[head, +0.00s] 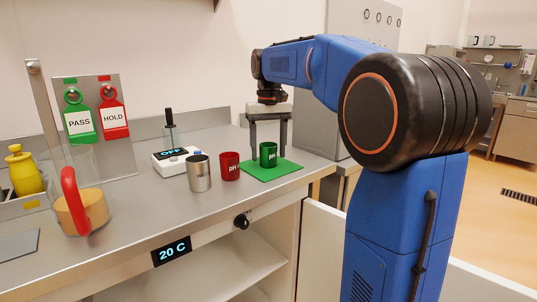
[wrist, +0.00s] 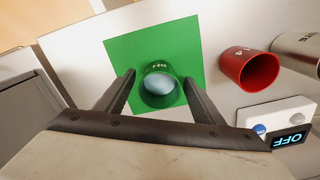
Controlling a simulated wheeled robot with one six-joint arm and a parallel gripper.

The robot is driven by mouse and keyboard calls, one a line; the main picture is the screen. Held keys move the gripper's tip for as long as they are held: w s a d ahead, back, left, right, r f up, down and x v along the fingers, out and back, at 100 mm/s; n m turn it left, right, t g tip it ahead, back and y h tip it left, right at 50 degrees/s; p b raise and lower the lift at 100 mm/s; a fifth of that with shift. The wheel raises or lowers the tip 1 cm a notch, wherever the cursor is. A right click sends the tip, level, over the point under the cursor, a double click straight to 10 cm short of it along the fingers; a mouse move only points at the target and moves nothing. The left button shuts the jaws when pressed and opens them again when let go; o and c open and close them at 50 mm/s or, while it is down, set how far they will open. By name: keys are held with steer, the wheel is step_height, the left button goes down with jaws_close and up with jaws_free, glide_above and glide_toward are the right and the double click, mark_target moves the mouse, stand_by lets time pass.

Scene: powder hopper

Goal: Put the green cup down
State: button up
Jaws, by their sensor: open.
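The green cup (head: 268,155) stands upright on the green mat (head: 283,172) near the right end of the bench. In the wrist view the cup (wrist: 160,88) sits on the mat (wrist: 115,50) with something pale inside it. My gripper (head: 268,143) is open, pointing down over the cup. In the wrist view its two fingers (wrist: 158,88) lie on either side of the cup, with gaps visible between them and its walls.
A red cup (head: 229,166) and a metal cup (head: 199,173) stand just left of the mat. A white device reading OFF (head: 176,158) is behind them. A red-handled vessel (head: 83,212), a yellow bottle (head: 24,171) and PASS and HOLD tags (head: 96,118) are at the left.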

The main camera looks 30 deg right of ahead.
step_height(320, 180, up, 11)
stand_by(0.4)
